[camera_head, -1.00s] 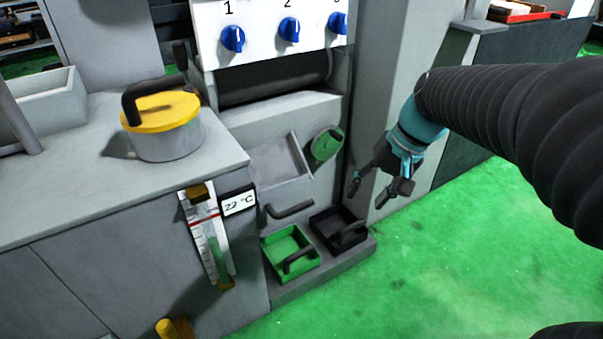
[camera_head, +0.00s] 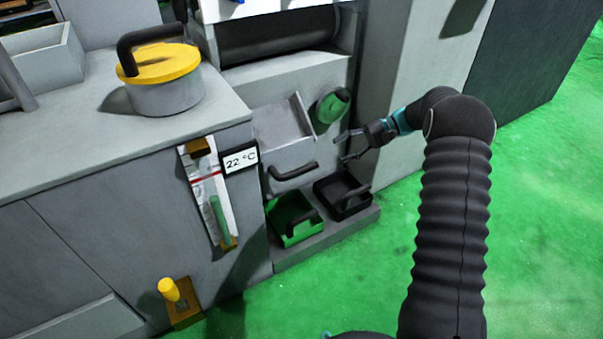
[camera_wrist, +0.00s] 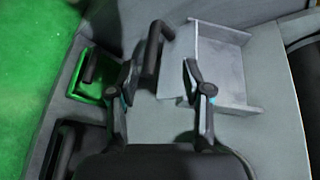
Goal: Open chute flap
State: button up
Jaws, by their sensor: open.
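The grey chute (camera_head: 283,124) projects from the machine's front, its side wall and sloped inside visible. Its front flap (camera_head: 289,158) is a grey panel with a black bar handle (camera_head: 293,171) at its lower edge. My gripper (camera_head: 342,147) is open and empty, to the right of the handle and pointing left toward it. In the wrist view, the handle (camera_wrist: 155,45) shows between and beyond the spread fingers (camera_wrist: 160,72), apart from them. The chute (camera_wrist: 215,60) lies beyond the right finger in that view.
Below the chute stand a green tray (camera_head: 285,228) and a black tray (camera_head: 325,199), both with black handles. A green rounded knob (camera_head: 333,105) is just above my gripper. A grey column (camera_head: 412,60) stands right of it. Green floor is open in front.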

aim_at(301, 171)
notch_tip(301, 171, down, 6)
jog(key=w+y, duration=0.2)
jog(key=x, duration=1.3)
grip_shut()
